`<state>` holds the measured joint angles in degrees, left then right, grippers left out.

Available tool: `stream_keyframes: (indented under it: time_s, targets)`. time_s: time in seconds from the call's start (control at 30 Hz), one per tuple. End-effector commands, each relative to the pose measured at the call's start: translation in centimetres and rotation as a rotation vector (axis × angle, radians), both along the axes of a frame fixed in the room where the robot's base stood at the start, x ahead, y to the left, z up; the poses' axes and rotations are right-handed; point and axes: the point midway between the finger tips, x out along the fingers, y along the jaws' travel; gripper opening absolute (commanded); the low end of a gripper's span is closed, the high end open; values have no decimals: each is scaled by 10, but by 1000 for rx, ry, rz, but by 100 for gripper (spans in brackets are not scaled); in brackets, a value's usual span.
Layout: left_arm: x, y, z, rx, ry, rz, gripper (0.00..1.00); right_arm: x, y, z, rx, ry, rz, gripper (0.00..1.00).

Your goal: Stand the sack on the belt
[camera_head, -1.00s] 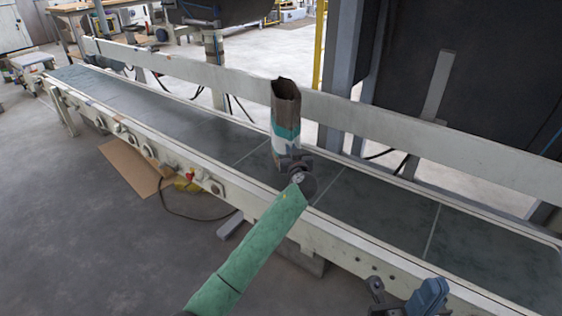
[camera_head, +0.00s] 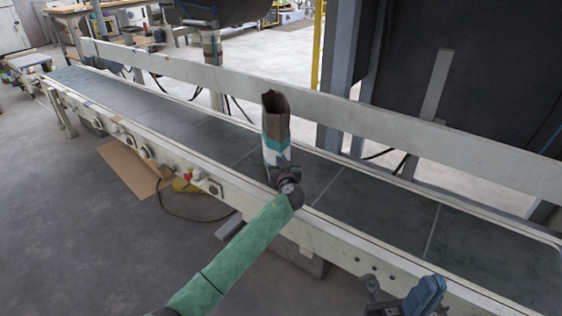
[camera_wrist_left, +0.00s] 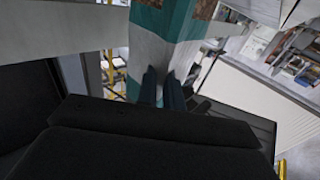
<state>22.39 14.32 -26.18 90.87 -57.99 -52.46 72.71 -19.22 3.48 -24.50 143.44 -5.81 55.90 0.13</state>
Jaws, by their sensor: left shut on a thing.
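The sack (camera_head: 276,124) is a tall, narrow paper bag, brown inside its open top, with a teal and white band lower down. It is upright over the belt (camera_head: 339,200), near the belt's middle. My left gripper (camera_head: 282,170) is shut on the sack's lower part from the near side. The gripper hides the sack's bottom, so I cannot tell if it touches the belt. In the left wrist view the sack (camera_wrist_left: 160,45) rises between the two dark fingers (camera_wrist_left: 162,88). My right gripper (camera_head: 395,300) shows partly at the bottom right, away from the sack.
A pale guard rail (camera_head: 400,127) runs along the belt's far side. The near side has a pale frame with rollers and knobs (camera_head: 140,150). A dark machine (camera_head: 495,90) stands behind at right. Cardboard (camera_head: 130,168) lies on the floor. The belt is clear either side of the sack.

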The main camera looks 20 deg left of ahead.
Motion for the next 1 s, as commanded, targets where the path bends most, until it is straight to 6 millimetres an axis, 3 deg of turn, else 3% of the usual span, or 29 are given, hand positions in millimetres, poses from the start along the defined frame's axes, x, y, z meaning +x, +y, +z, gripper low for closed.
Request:
stream_keyframes:
  time_s: [0.1, 0.13, 0.23, 0.67, 1.0]
  targets:
    - [0, 0, -5, -1, 0, 0, 0, 0, 0, -6, 3, 3, 3, 0]
    - [0, 0, -3, -1, 0, 0, 12, 1, 0, -4, 4, 4, 6, 0]
    - [0, 0, -3, 0, 0, 0, 30, 1, 1, -3, 3, 2, 7, 0]
    - [0, 0, 4, 1, 0, 0, 30, 0, 0, 5, 1, -4, -1, 0]
    - [-53, -25, -2, -3, 1, -1, 30, 0, -4, 3, -6, -2, -17, 0]
